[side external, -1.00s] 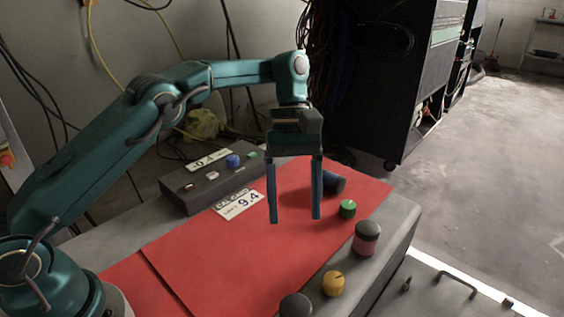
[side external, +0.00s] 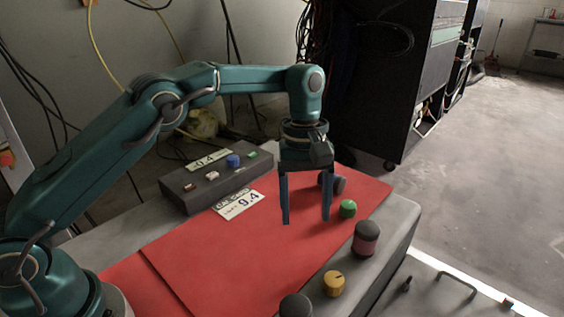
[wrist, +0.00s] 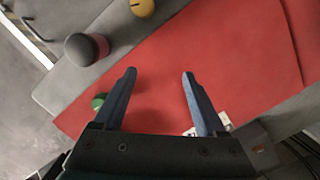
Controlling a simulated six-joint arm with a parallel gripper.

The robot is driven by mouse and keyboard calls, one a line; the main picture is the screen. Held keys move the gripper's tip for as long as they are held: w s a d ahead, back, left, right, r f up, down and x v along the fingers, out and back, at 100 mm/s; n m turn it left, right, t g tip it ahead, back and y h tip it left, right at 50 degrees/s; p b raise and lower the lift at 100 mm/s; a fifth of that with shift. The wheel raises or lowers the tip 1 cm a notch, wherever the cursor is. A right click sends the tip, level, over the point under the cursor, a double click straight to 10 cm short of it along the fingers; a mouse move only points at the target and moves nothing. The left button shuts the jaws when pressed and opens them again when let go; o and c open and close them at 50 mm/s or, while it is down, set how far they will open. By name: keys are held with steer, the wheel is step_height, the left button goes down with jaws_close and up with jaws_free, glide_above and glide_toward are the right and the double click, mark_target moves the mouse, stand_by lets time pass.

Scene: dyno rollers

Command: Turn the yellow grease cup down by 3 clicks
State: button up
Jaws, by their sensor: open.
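The yellow grease cup (side external: 334,283) is a small round knob with a dark mark on top, on the grey front edge of the bench. It also shows at the top of the wrist view (wrist: 142,6). My gripper (side external: 307,222) is open and empty above the red mat, pointing down, behind and to the left of the yellow cup in the side view. In the wrist view the two fingers of my gripper (wrist: 158,72) are spread wide with only red mat between them. Nothing touches the yellow cup.
A dark and pink cylinder (side external: 366,239), a green knob (side external: 348,209) and a dark round knob (side external: 296,306) stand near the yellow cup. A dark cylinder is partly hidden behind my gripper.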

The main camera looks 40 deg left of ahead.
mark_target(333, 279)
steer(key=s+d+m, duration=0.1)
steer(key=d, duration=0.1)
steer(key=s+d+f+m, duration=0.1)
steer(key=d, duration=0.2)
steer(key=s+d+f+m+t+y, duration=0.1)
steer(key=d, duration=0.2)
steer(key=shift+s+d+m, duration=0.15)
steer(key=shift+d+m, duration=0.1)
steer(key=shift+m, duration=0.05)
steer(key=shift+s+d+f, duration=0.15)
steer(key=shift+d+f, duration=0.05)
steer(key=shift+f, duration=2.4)
jaws_close()
